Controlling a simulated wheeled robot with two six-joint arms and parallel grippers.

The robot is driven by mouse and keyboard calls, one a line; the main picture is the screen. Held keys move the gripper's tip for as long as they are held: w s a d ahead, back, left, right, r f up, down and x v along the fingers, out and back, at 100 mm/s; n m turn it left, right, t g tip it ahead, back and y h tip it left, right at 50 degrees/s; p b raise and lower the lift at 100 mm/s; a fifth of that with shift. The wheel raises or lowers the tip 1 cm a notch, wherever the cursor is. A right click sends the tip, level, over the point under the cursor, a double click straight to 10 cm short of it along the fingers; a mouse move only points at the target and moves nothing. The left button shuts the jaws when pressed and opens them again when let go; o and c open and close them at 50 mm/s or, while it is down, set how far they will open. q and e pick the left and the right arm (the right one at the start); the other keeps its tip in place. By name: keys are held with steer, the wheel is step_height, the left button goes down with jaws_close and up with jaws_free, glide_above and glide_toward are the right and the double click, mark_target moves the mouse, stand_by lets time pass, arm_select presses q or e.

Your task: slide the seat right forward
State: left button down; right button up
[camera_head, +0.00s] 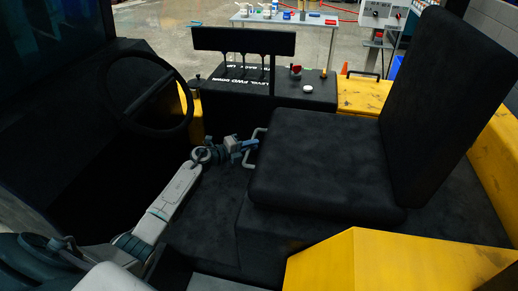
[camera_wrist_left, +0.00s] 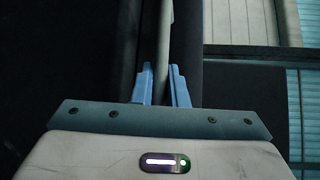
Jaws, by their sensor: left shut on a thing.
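The black seat (camera_head: 320,160) is on the right in the head view, with its tall backrest (camera_head: 440,100) on the right side. A light grey bent bar (camera_head: 247,160) sticks out from the seat's left edge, low down. My left gripper (camera_head: 252,144) reaches in from the left and is shut on this bar. In the left wrist view the blue fingers (camera_wrist_left: 164,88) stand on either side of the grey bar (camera_wrist_left: 163,45). Part of the bar is hidden by the fingers. My right gripper is not in view.
A black steering wheel (camera_head: 148,92) is left of my arm. A lever console (camera_head: 265,85) stands beyond the seat. Yellow body panels (camera_head: 363,95) lie behind it, and a yellow box (camera_head: 395,262) is at the near right. Dark floor (camera_head: 205,220) lies left of the seat.

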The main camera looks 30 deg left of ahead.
arm_select(q)
steer(key=s+a+b, duration=0.2)
steer(key=a+b, duration=0.1)
steer(key=a, duration=0.6)
steer(key=shift+s+a, duration=0.2)
steer(key=c, duration=1.5)
jaws_free()
steer(key=shift+s+a, duration=0.1)
steer(key=shift+a, duration=0.1)
steer(key=shift+o, duration=0.2)
steer(key=shift+a, duration=0.15)
